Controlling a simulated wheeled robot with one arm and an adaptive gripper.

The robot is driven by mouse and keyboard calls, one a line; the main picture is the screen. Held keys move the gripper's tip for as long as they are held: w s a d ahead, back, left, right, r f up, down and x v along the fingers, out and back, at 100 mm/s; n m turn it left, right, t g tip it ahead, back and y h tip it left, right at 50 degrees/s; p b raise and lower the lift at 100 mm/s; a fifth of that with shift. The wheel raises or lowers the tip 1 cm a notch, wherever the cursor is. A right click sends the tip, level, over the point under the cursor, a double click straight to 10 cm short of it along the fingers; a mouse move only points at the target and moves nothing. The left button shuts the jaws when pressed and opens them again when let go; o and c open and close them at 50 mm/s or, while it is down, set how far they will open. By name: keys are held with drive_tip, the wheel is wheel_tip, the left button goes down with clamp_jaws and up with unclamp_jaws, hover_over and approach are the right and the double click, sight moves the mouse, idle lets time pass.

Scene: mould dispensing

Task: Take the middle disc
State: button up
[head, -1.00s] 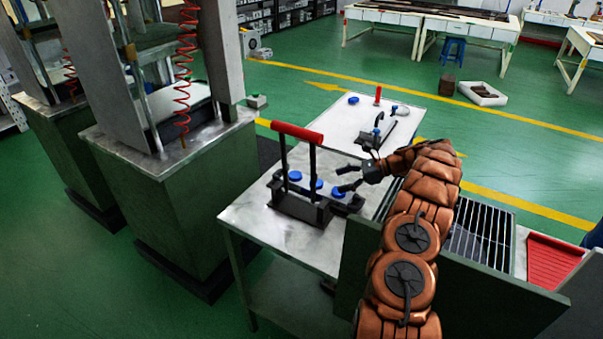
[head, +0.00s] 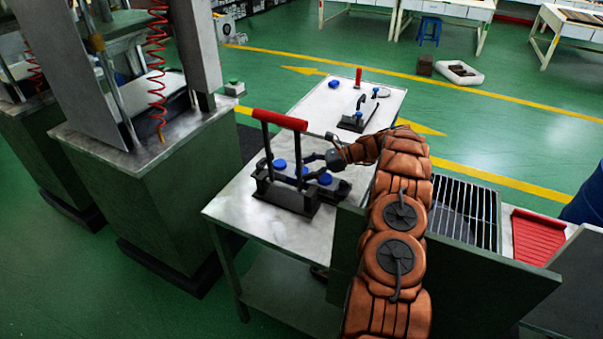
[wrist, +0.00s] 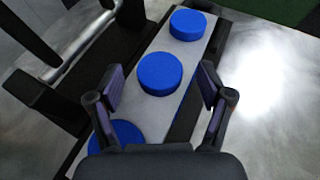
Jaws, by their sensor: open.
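Three blue discs lie in a row on a pale strip in a black fixture (head: 283,197). The middle disc (wrist: 160,74) sits between a far disc (wrist: 188,24) and a near disc (wrist: 117,137), which is partly hidden by my gripper. My gripper (wrist: 160,82) is open and empty, one finger on each side of the middle disc in the wrist view. I cannot tell whether the fingers are down at disc height.
A red-handled bar (head: 280,120) stands up from the fixture, close to my fingers. The metal table (head: 240,210) is bare in front. A second fixture (head: 357,120) stands behind on a white table. A green press cabinet (head: 165,200) stands to the left.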

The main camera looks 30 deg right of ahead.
drive_tip(key=shift+w+a+f, duration=0.15)
drive_tip(key=shift+a+f, duration=0.05)
drive_tip(key=shift+a, duration=0.15)
drive_tip(key=shift+c, duration=0.2)
drive_tip(key=c, duration=0.7)
drive_tip(key=shift+f, duration=0.2)
drive_tip(key=c, duration=0.5)
